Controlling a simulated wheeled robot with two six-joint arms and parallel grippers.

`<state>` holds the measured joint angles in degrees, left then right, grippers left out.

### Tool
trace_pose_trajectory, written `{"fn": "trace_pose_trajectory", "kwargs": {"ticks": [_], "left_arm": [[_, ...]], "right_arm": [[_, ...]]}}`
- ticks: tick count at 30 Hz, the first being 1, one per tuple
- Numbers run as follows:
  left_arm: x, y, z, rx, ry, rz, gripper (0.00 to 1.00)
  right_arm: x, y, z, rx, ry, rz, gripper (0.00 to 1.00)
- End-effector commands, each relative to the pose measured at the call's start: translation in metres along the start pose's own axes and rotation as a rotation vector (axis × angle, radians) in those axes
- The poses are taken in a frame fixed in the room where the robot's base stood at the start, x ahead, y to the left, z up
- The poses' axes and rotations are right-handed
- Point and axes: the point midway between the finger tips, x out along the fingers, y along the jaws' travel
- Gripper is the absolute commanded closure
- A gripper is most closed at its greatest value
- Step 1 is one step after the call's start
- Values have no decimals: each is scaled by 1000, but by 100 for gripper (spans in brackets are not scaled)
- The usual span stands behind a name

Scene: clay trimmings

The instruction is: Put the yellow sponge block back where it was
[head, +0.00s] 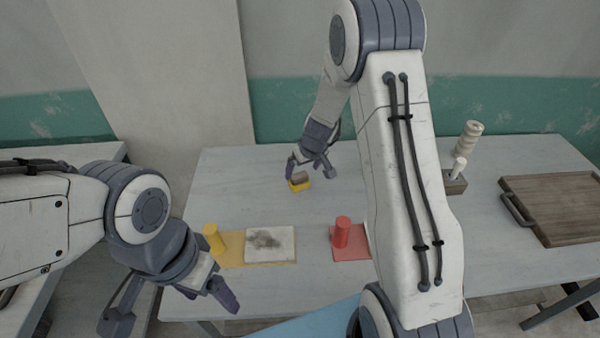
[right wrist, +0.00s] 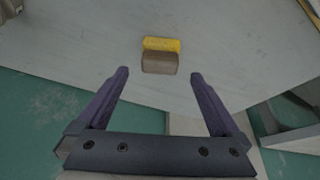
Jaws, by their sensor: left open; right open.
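A yellow sponge block (head: 299,187) lies on the table toward the back middle, with a brown part against it. In the right wrist view the yellow sponge block (right wrist: 162,44) and the brown part (right wrist: 159,64) touch; I cannot tell if they are one piece. My right gripper (head: 311,172) is open above and beside the block; in the wrist view the block lies beyond the fingertips (right wrist: 158,75), with nothing clearly gripped. My left gripper (head: 170,304) is open and empty at the front left, near the table's edge.
A yellow mat (head: 276,262) holds a yellow cylinder (head: 214,239) and a smudged white tile (head: 270,243). A red mat (head: 350,255) holds a red cylinder (head: 342,231); my right arm hides part. A brown holder (head: 455,187) and wooden board (head: 552,208) stand right. The back left is clear.

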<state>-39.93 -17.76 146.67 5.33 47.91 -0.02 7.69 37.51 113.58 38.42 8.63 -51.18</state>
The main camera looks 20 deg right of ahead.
Motion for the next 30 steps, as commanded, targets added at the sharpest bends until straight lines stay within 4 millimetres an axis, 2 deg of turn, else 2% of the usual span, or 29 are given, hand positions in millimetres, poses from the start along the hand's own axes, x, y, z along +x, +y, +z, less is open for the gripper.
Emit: {"fn": "trace_pose_trajectory", "kwargs": {"ticks": [1,3,6,12,14,17,18,20,21,23,24,27,30], "left_arm": [[-6,0,0,0,0,0,24],[-9,1,0,0,0,0,24],[-12,1,-1,0,0,0,24],[-14,1,-1,0,0,0,24],[-14,1,-1,0,0,0,24],[-14,1,-1,0,0,0,24],[-14,1,-1,0,0,0,24],[-13,1,-1,0,0,0,24],[-13,1,-1,0,0,0,24],[-13,1,-1,0,0,0,24],[-13,1,-1,0,0,0,24],[-13,1,-1,0,0,0,24],[-13,1,-1,0,0,0,24]], "right_arm": [[-15,0,-2,-1,3,1,0],[-29,0,-2,0,3,0,0],[-44,0,-1,-1,2,1,0],[-63,-5,0,-7,-1,-6,0],[-71,-20,0,-22,-5,-23,0],[-99,-71,9,-85,-32,-84,0],[-115,-99,18,-119,-50,-115,0],[-144,-142,40,-182,-91,-163,0],[-164,-168,61,-225,-124,-190,0],[-192,-196,95,-286,-175,-217,0],[-208,-209,118,-325,-208,-226,0],[-242,-224,170,-409,-276,-227,0],[-263,-224,207,-465,-323,-211,0]]}}
